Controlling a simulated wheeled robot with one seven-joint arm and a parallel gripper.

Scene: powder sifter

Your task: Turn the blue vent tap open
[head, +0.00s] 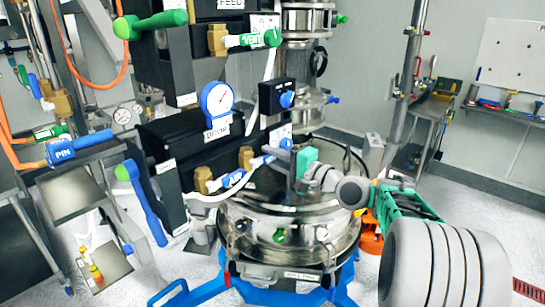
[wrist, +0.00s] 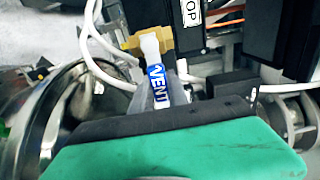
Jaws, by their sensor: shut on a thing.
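The blue vent tap (head: 233,179) is in the middle of the head view. Its lever carries a blue VENT label and runs right and slightly up from a brass valve body (head: 203,181). My gripper (head: 281,156) is at the lever's outer end, shut on it. In the wrist view the lever (wrist: 157,85) runs from the brass body (wrist: 132,44) down to my gripper's dark edge.
A green-labelled VENT tap (head: 250,40) is higher up. A blue gauge (head: 217,99) and black boxes stand just above the blue tap. A pale hose (head: 205,198) passes close below it. The steel sifter vessel (head: 290,215) lies beneath my gripper.

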